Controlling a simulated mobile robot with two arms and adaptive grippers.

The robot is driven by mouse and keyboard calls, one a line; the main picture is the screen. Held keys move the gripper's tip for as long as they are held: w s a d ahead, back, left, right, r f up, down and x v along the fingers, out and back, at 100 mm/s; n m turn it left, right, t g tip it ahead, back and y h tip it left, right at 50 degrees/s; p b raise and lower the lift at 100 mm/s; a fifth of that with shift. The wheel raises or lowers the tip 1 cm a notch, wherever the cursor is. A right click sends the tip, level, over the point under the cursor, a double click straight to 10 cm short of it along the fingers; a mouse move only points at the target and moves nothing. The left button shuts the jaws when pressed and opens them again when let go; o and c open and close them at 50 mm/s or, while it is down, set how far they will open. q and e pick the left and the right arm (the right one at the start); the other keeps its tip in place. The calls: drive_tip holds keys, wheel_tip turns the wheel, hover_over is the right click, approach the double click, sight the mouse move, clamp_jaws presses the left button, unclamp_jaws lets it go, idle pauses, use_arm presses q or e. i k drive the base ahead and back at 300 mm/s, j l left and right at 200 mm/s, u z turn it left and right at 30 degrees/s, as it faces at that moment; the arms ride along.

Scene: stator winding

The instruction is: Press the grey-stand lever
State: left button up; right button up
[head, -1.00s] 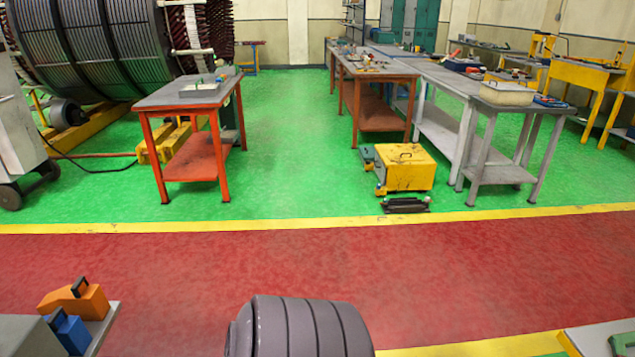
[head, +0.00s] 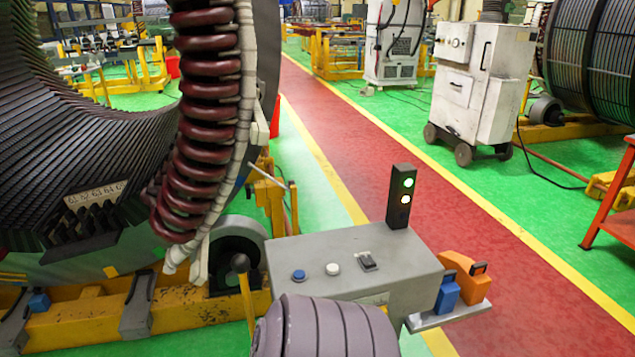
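A grey stand (head: 340,245) is at the lower centre of the head view. Its top carries a blue button (head: 299,275), a white button (head: 333,269) and a small dark switch (head: 368,262). A black signal post (head: 401,197) with two lit lights rises at its back. A lever with a dark round knob (head: 240,262) stands upright just left of the stand; I cannot tell whether it is fixed to the stand. Neither of my grippers is in view. A ribbed part of my own body hides part of the stand's front.
A large stator (head: 105,160) with red-brown coils fills the left, on a yellow frame (head: 85,325). Blue (head: 447,292) and orange (head: 466,277) blocks sit on a ledge right of the stand. A white wheeled cabinet (head: 481,85) is farther back. The red lane (head: 520,270) is clear.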

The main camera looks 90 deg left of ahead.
sight(240, 264)
drive_tip(key=u, duration=3.25)
